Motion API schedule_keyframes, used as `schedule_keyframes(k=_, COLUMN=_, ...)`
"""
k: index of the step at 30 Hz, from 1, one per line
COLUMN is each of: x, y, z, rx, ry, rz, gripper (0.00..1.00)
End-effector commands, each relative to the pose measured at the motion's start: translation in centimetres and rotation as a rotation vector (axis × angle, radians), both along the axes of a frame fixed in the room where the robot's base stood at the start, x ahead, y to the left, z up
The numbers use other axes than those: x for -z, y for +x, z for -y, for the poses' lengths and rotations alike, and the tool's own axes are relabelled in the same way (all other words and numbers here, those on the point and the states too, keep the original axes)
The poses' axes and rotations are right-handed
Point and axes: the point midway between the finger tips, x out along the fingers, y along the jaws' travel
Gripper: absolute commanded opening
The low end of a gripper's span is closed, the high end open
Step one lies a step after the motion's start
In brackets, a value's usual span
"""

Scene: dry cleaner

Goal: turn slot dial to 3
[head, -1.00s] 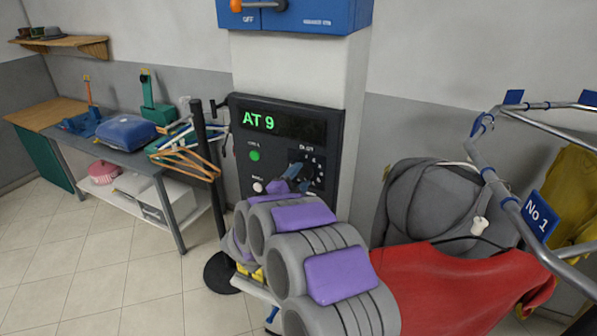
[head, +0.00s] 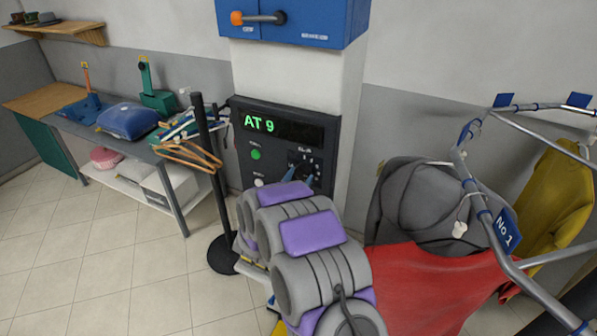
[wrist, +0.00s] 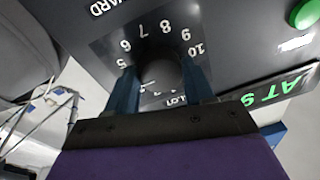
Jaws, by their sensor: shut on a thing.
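The slot dial (wrist: 160,70) is a dark round knob on the black control panel (head: 237,140), ringed by white numbers. In the wrist view the numbers look upside down; 5 to 10 are readable and the lower ones are largely hidden. A pale mark shows near the knob's lower left, but I cannot tell which number it faces. My gripper (wrist: 160,84) has its blue fingers on either side of the knob, shut on it. In the head view my gripper (head: 299,176) is at the panel's right side.
A green button (head: 257,154) and a white button (head: 259,182) sit left of the dial. A black post (head: 206,150) stands left of the panel. A rail (head: 480,200) with red and yellow garments is at right. A blue box (head: 300,22) with an orange-ended handle hangs above.

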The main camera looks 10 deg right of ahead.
Motion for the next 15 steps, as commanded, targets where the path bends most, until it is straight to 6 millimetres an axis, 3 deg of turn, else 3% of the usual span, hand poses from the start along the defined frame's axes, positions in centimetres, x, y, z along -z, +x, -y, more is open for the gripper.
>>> schedule_keyframes(k=15, x=0.06, y=-0.2, z=0.19, rx=-0.003, ry=-0.335, rz=-0.253, gripper=0.22)
